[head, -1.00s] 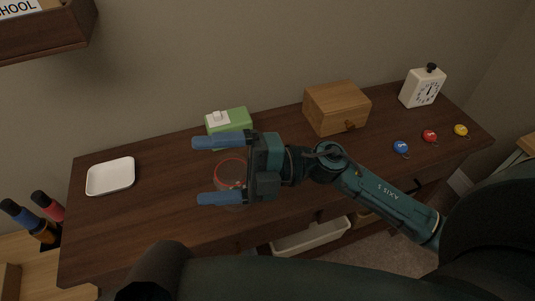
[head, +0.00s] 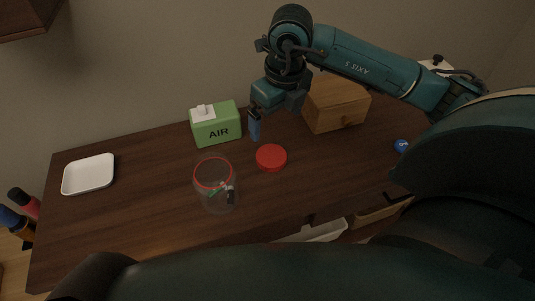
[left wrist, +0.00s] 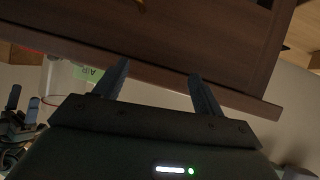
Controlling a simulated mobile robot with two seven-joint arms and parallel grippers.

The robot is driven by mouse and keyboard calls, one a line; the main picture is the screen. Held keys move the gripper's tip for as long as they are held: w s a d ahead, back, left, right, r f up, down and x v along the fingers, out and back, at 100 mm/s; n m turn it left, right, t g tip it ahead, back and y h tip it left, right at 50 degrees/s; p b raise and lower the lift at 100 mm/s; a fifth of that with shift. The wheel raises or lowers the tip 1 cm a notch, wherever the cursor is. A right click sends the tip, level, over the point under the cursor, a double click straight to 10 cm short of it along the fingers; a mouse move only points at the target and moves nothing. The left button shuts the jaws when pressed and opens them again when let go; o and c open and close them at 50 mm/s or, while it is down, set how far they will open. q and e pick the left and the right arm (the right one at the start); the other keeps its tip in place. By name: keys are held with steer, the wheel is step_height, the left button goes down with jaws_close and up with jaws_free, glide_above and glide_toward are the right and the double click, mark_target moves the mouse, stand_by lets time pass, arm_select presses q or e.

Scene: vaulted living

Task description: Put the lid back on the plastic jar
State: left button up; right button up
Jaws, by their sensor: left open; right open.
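The clear plastic jar (head: 203,196) stands upright and uncovered on the dark wooden desk, with a red rim and small items inside. Its red lid (head: 271,158) lies flat on the desk to the jar's right, apart from it. My right gripper (head: 256,125) is open and empty, pointing down above and behind the lid; one blue finger shows clearly and the other is mostly hidden. My left gripper (left wrist: 155,84) is open and empty in the left wrist view, near the desk's wooden edge; it is outside the head view.
A green AIR box (head: 216,128) stands behind the jar. A wooden box (head: 335,105) is right of the right gripper. A white tray (head: 89,174) lies at the desk's left end. A blue round item (head: 401,146) is at the right. Desk between tray and jar is clear.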

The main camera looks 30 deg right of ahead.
glide_above(271, 155)
steer(key=s, duration=0.1)
step_height(271, 155, down, 8)
steer(key=shift+a+r, duration=0.1)
steer(key=shift+r, duration=0.05)
stand_by(0.3)
steer(key=shift+w+f+p, duration=0.2)
steer(key=shift+f, duration=1.15)
steer(key=shift+w+f+p, duration=0.15)
steer(key=shift+f, duration=1.2)
steer(key=shift+c, duration=0.2)
steer(key=c, duration=1.1)
step_height(271, 155, up, 10)
steer(key=shift+r, duration=0.1)
